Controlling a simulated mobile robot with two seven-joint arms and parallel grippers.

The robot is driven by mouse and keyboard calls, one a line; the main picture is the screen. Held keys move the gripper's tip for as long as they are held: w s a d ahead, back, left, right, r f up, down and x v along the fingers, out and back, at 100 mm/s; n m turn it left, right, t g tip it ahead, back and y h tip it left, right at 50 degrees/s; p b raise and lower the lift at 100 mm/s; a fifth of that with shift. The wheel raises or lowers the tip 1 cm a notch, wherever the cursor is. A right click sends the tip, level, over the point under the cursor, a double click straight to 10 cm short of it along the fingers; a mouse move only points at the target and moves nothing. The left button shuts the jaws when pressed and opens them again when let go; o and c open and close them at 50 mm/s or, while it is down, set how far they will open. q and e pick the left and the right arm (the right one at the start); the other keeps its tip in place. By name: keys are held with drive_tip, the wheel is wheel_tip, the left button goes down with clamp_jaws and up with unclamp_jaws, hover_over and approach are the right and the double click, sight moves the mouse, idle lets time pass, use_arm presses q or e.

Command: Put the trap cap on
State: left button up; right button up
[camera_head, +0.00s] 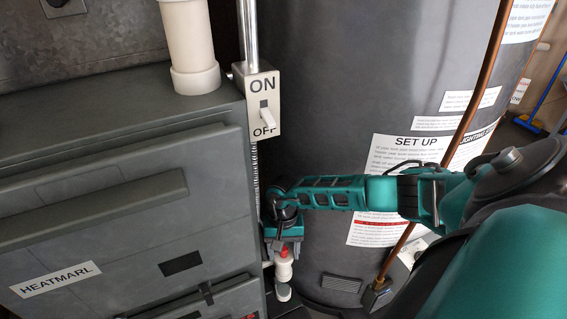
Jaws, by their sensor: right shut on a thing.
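My right gripper (282,246) points down beside the grey furnace's right side, in front of the dark tank. It is shut on a small white piece with a red part (284,262), which seems to be the trap cap. The gripper body hides the top of this piece. Just below it is a white rounded fitting (283,291), perhaps the trap; I cannot tell whether the two touch. My left gripper is not in view.
The grey furnace (120,165) fills the left, with an ON/OFF switch box (263,105) on its right edge and a white pipe (190,45) on top. The large dark tank (335,80) stands close behind my right arm. A copper pipe (490,75) runs down the tank.

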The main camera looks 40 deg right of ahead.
drive_tip(key=shift+f, duration=0.95)
drive_tip(key=o, duration=1.2)
